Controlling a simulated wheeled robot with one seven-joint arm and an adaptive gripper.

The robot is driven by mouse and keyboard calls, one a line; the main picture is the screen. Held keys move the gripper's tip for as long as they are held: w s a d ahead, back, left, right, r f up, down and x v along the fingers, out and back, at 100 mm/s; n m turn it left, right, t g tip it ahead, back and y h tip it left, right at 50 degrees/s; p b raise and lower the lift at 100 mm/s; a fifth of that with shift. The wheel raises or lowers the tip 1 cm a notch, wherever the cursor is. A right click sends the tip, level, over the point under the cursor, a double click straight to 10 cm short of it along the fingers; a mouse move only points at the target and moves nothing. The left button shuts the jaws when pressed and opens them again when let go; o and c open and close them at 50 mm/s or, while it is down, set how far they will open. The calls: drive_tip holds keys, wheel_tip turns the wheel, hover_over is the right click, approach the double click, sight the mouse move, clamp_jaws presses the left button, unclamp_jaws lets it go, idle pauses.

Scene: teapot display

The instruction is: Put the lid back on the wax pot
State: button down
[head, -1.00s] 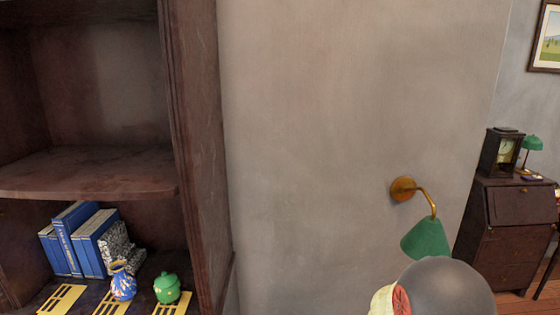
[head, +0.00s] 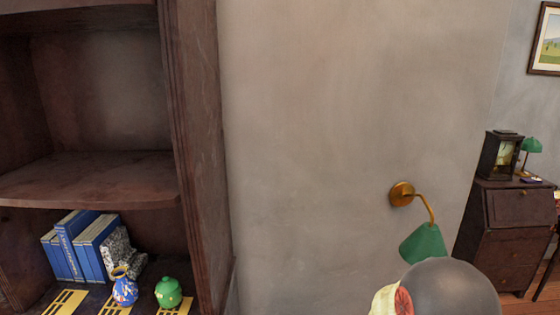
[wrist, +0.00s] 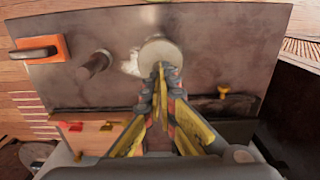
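My gripper (wrist: 163,72) shows in the wrist view, with its yellow and dark fingers coming close together at the tips. The tips overlap the lower edge of a pale grey round disc (wrist: 160,51), which may be the lid. I cannot tell whether they grip it or are only in front of it. A dark upright cylinder (wrist: 95,64) stands on the grey-brown top (wrist: 200,28) to the left; it may be the wax pot, but this is unclear. My gripper is out of the head view.
In the wrist view, an orange block with a dark handle (wrist: 38,50) is at the left and a small brass item (wrist: 223,91) at the right. The head view shows a shelf with a blue vase (head: 124,290), a green pot (head: 168,292), and a green wall lamp (head: 424,243).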

drive_tip(key=shift+r+p, duration=1.5)
drive_tip(key=shift+r, duration=0.75)
drive_tip(key=s+r+t+b, duration=0.2)
drive_tip(key=s+r+b, duration=0.1)
drive_tip(key=r, duration=0.6)
drive_tip(key=s+r+t+b, duration=0.1)
drive_tip(key=s+r+b, duration=0.2)
drive_tip(key=s+r, duration=0.3)
drive_tip(key=s+r+t+b, duration=0.2)
drive_tip(key=s+r, duration=0.3)
drive_tip(key=r, duration=0.8)
drive_tip(key=shift+r+t+b, duration=0.2)
drive_tip(key=shift+t+b, duration=0.1)
drive_tip(key=shift+b, duration=0.3)
